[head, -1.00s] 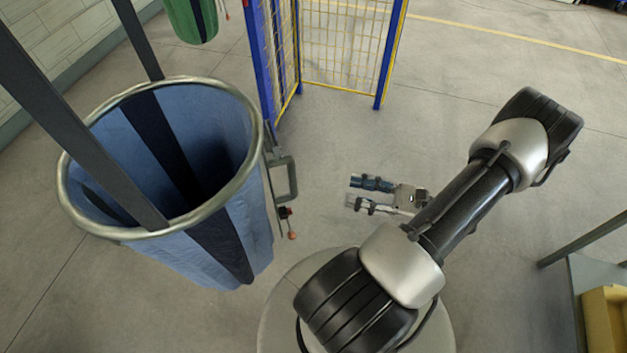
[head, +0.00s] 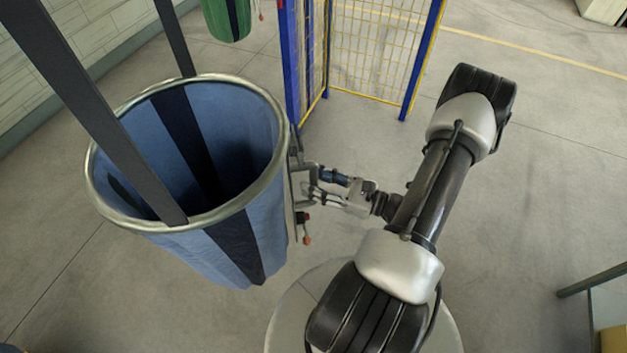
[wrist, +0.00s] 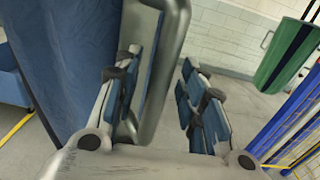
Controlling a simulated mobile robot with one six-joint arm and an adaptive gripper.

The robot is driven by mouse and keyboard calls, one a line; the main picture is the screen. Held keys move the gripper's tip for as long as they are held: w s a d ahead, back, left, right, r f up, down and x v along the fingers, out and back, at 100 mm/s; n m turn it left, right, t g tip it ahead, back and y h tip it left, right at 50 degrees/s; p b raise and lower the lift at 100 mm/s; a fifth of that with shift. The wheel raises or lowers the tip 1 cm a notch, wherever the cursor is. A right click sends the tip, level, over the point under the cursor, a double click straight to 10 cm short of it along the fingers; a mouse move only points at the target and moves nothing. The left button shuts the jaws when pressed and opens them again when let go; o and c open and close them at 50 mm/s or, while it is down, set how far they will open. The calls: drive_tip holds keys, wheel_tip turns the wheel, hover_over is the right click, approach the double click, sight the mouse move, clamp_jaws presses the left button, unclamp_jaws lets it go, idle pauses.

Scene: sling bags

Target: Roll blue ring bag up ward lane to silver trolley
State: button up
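The blue ring bag (head: 190,256) hangs by dark straps at the left of the head view, its round metal rim open upward. A grey handle (head: 301,178) stands out from its right side, with a small red knob below. My gripper (head: 317,184) is at this handle. In the wrist view the fingers are apart, with the metal handle bar (wrist: 172,55) showing between their tips and the blue fabric (wrist: 65,60) at left. I cannot tell whether a finger touches the bar. No silver trolley can be made out.
A blue-framed yellow mesh fence (head: 375,55) stands just behind the bag on the right. A green bag (head: 226,15) hangs farther back near the pale brick wall (head: 60,50). A grey-legged stand (head: 592,280) is at the lower right. Floor between fence and stand is clear.

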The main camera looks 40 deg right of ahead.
drive_tip(key=shift+w+a, duration=0.15)
drive_tip(key=shift+w, duration=0.15)
drive_tip(key=shift+c, duration=0.4)
clamp_jaws()
idle(0.3)
